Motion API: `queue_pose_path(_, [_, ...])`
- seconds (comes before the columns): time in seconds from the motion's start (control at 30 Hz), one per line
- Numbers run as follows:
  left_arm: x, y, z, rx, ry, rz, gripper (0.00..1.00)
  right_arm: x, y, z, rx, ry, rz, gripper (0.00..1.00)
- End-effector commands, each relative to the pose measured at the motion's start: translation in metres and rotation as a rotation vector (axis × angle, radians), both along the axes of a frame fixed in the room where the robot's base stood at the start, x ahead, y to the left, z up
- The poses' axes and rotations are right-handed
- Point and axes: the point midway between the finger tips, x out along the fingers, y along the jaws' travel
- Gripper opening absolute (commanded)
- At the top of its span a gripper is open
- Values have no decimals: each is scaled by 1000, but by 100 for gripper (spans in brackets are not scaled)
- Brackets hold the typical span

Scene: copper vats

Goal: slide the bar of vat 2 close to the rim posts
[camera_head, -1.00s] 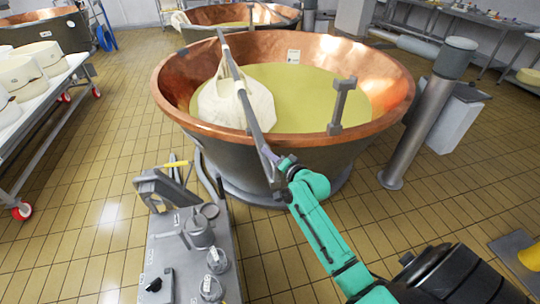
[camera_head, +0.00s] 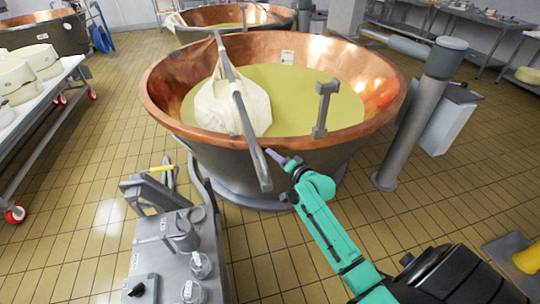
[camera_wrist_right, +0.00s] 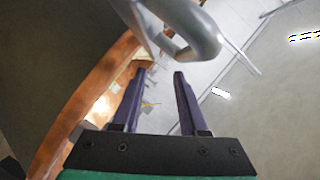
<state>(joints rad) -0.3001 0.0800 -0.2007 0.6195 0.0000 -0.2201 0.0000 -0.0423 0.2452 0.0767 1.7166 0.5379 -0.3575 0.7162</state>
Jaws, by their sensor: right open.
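The grey bar (camera_head: 239,95) lies across the nearest copper vat (camera_head: 160,103), its near end jutting past the front rim. A white cloth bundle (camera_head: 212,108) hangs from it in the yellow liquid. A grey rim post (camera_head: 324,106) stands at the near rim, right of the bar and apart from it. My right gripper (camera_head: 272,155) is just right of the bar's near end, outside the rim; contact is unclear. In the right wrist view its fingers (camera_wrist_right: 160,73) are spread with nothing visibly held. A grey rounded part above them cannot be identified for sure. My left gripper is out of view.
A grey control console (camera_head: 172,255) stands in front of the vat at left. A thick grey column (camera_head: 412,120) rises at its right. A wheeled table (camera_head: 45,95) with white cheese forms is far left. Tiled floor is open between them.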

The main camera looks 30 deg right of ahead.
Motion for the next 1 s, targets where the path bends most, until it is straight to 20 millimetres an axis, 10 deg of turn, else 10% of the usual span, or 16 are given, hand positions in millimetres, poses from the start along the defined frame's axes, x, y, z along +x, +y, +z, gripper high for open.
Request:
queue_pose_path(0.67, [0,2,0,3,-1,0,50,1,4,4,8,-9,4,55])
queue_pose_path(1.0, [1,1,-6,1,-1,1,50,-58,-1,13,7,-6,5,55])
